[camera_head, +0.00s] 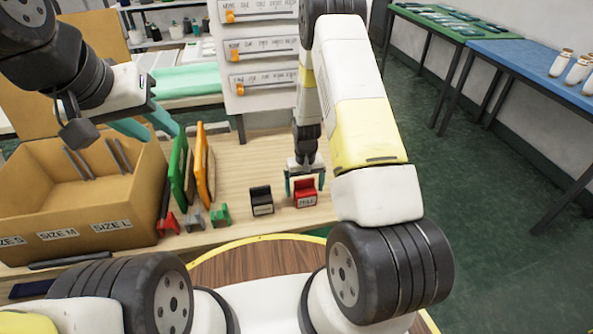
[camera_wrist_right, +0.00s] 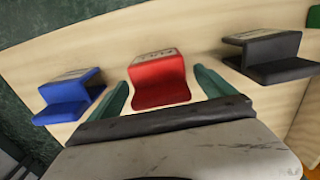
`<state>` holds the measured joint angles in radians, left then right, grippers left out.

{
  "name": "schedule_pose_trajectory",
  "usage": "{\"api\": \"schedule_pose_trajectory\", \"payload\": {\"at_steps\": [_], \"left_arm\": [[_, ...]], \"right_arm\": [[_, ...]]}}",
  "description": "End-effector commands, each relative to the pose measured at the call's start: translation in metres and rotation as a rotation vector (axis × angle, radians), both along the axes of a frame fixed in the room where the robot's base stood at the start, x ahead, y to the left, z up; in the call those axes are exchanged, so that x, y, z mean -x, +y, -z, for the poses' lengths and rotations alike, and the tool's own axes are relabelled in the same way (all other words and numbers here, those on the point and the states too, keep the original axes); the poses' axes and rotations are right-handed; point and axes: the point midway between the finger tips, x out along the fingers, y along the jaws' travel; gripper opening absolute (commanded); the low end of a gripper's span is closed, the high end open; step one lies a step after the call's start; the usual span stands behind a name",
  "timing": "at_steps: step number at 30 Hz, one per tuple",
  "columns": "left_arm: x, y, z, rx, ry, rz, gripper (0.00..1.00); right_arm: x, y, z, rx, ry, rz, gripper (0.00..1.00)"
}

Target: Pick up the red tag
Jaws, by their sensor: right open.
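The red tag (camera_head: 304,194) stands on the wooden table with a white label on its top. It also shows in the right wrist view (camera_wrist_right: 160,78). My right gripper (camera_head: 305,184) is open and pointing down at it, with one green finger on each side. In the right wrist view the fingers (camera_wrist_right: 166,92) flank the tag with small gaps, and I cannot tell any contact. My left gripper (camera_head: 148,124) is open and empty, above the right part of the cardboard box.
A black tag (camera_head: 261,201) stands beside the red one, and a blue tag (camera_wrist_right: 70,98) on its other side. The sectioned cardboard box (camera_head: 85,218), upright green (camera_head: 179,168) and orange (camera_head: 202,165) boards and small coloured pieces (camera_head: 220,216) are to the left.

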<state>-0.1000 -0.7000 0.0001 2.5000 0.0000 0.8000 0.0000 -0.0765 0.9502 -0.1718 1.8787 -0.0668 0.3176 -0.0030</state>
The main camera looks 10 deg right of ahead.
Motion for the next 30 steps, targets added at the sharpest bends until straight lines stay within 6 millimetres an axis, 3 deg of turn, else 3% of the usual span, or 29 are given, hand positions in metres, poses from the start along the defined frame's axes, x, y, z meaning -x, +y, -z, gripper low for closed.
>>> {"api": "schedule_pose_trajectory", "payload": {"at_steps": [9,19,30], "left_arm": [[0.0000,0.0000,0.0000,0.000,0.000,0.000,0.36],[0.0000,0.0000,0.0000,0.000,0.000,0.000,0.36],[0.0000,0.0000,0.0000,0.000,0.000,0.000,0.36]], "right_arm": [[-0.0004,0.0000,0.0063,0.000,-0.001,0.000,0.94],[-0.0003,-0.0001,0.0061,0.000,-0.001,0.000,0.29],[-0.0008,-0.0001,0.0007,0.000,-0.002,0.000,0.28]]}}
